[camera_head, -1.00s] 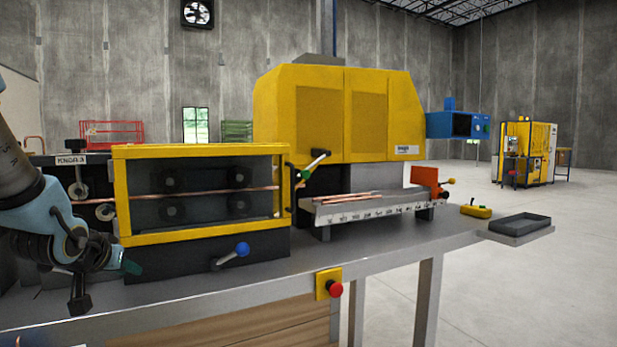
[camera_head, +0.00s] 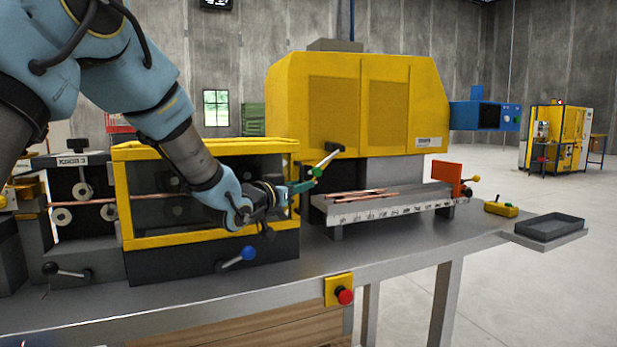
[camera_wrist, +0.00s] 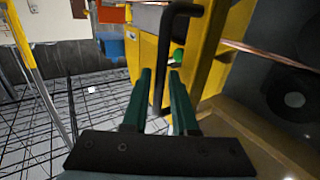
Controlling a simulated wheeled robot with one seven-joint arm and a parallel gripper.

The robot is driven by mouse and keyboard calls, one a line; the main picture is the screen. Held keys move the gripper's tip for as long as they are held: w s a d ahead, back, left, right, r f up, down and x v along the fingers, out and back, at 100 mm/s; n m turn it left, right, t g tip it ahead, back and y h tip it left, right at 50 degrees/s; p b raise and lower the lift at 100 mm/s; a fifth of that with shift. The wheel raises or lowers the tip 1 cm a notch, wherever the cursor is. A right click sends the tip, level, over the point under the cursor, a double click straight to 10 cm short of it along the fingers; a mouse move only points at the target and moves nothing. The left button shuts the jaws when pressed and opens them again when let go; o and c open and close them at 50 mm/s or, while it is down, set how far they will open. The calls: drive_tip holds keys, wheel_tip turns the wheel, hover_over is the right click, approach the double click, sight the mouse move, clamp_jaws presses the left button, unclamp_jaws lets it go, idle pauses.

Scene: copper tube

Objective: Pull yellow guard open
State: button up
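The yellow guard (camera_head: 205,239) is a framed box with a dark see-through panel, on the bench at the left. It looks shut in the head view. My gripper (camera_head: 310,184) is at the guard's right end, in front of its frame. In the wrist view, the teal fingers of my gripper (camera_wrist: 160,78) are apart. A black bar handle (camera_wrist: 163,50) stands beside the yellow frame (camera_wrist: 207,58) and runs down between the fingers in the picture. I cannot tell whether the fingers touch it. My arm hides part of the guard's panel and most of the handle in the head view.
A lever with a green knob (camera_head: 317,171) is close to my fingertips. A blue-knobbed lever (camera_head: 248,253) sits below the guard. Copper tubes (camera_head: 365,194) lie on the rack at right. A red button (camera_head: 345,296) is on the bench front.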

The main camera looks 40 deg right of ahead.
drive_tip(key=p+x, duration=0.1)
drive_tip(key=x, duration=0.2)
drive_tip(key=shift+w+d, duration=0.1)
drive_tip(key=shift+d, duration=0.1)
clamp_jaws()
idle(1.4)
